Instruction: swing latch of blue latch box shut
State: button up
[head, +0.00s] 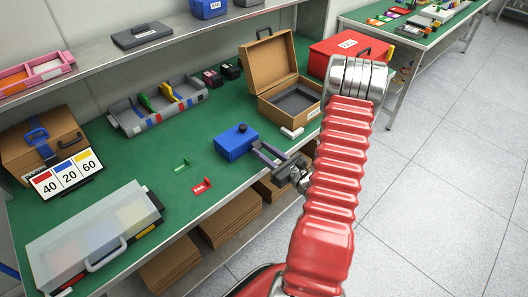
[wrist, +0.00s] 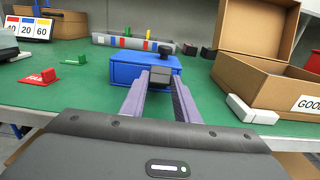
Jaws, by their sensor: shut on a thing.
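The blue latch box (head: 232,146) stands on the green bench top near its front edge. It shows in the wrist view (wrist: 125,70) straight ahead of the fingers. A black knob (head: 242,127) stands up at the top of the box, and it also shows in the wrist view (wrist: 165,48). My gripper (head: 260,148) reaches in from the right, with its fingertips at the box's front side. In the wrist view the purple-grey fingers are shut on a dark grey piece, apparently the latch (wrist: 160,75). The fingers hide part of the box front, so how far the latch is swung cannot be told.
A red "FAIL" marker (head: 201,186) and a green marker (head: 182,166) lie to the left. A grey divided tray (head: 135,118) stands behind.

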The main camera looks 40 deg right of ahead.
jog(key=shift+r, duration=0.15)
jog(key=shift+w+r+g, duration=0.4)
jog(key=shift+r+g, duration=0.1)
jog(key=shift+g, duration=0.5)
jog(key=shift+w+r+g, duration=0.4)
jog(key=shift+r+g, duration=0.1)
jog(key=shift+g, duration=0.5)
jog(key=shift+w+r+g, duration=0.3)
jog(key=shift+w+g, duration=0.15)
jog(key=shift+g, duration=0.4)
jog(key=shift+w+r+g, duration=0.25)
jog(key=shift+w+g, duration=0.2)
jog(key=shift+g, duration=0.4)
jog(key=o, duration=1)
jog(key=shift+o, duration=0.2)
jog(key=v, duration=1.3)
jog(key=shift+s+r, duration=0.15)
jog(key=shift+s, duration=0.2)
